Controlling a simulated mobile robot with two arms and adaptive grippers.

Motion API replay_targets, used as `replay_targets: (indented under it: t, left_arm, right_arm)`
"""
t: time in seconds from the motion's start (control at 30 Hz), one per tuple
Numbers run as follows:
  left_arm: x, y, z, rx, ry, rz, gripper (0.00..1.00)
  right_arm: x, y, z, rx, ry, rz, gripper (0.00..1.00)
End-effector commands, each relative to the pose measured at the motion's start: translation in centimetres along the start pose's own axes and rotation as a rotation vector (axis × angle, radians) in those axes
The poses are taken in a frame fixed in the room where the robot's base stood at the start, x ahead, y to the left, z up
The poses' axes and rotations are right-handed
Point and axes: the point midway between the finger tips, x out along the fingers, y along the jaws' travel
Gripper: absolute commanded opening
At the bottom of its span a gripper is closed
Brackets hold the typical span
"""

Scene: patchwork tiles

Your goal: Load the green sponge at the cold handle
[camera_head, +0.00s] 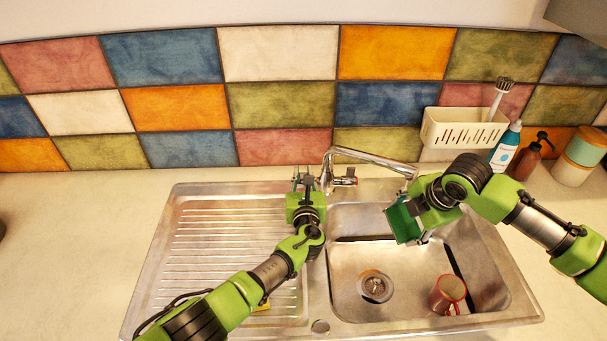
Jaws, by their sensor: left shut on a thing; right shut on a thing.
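The green sponge (402,224) is in my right gripper (408,208), which is shut on it. It is over the sink basin (345,262), just below the end of the tap spout (375,157). My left gripper (303,183) is at the left side of the tap base, shut on the left handle, which I take to be the cold handle. The fingers hide most of that handle. The other handle (346,181), on the right of the tap, is free. I cannot make out any running water.
A red-rimmed mug (447,294) lies in the basin right of the drain (375,287). The ribbed drainboard (215,235) is at left, with a yellow item (263,305) partly behind my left arm.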

Motion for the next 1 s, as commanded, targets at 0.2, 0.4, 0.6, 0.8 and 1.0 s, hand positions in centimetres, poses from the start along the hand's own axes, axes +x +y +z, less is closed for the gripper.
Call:
replay_targets:
  t: [0.2, 0.4, 0.6, 0.8, 1.0]
  left_arm:
    - [0.0, 0.0, -0.1, -0.001, 0.003, 0.0, 0.35]
    - [0.0, 0.0, -0.1, -0.001, 0.002, 0.0, 0.35]
    - [-0.3, 0.0, -0.1, -0.002, 0.002, 0.0, 0.35]
    - [-1.9, -0.1, -0.2, -0.004, 0.003, -0.002, 0.35]
    - [-4.5, 0.0, -0.2, -0.003, 0.004, -0.002, 0.35]
  right_arm:
    - [0.0, 0.0, 0.0, 0.0, 0.0, 0.0, 0.46]
    - [0.0, 0.0, 0.0, 0.0, 0.0, 0.0, 0.46]
    - [0.0, 0.0, 0.0, 0.0, 0.0, 0.0, 0.46]
    - [0.0, 0.0, 0.0, 0.0, 0.0, 0.0, 0.46]
    - [0.0, 0.0, 0.0, 0.0, 0.0, 0.0, 0.46]
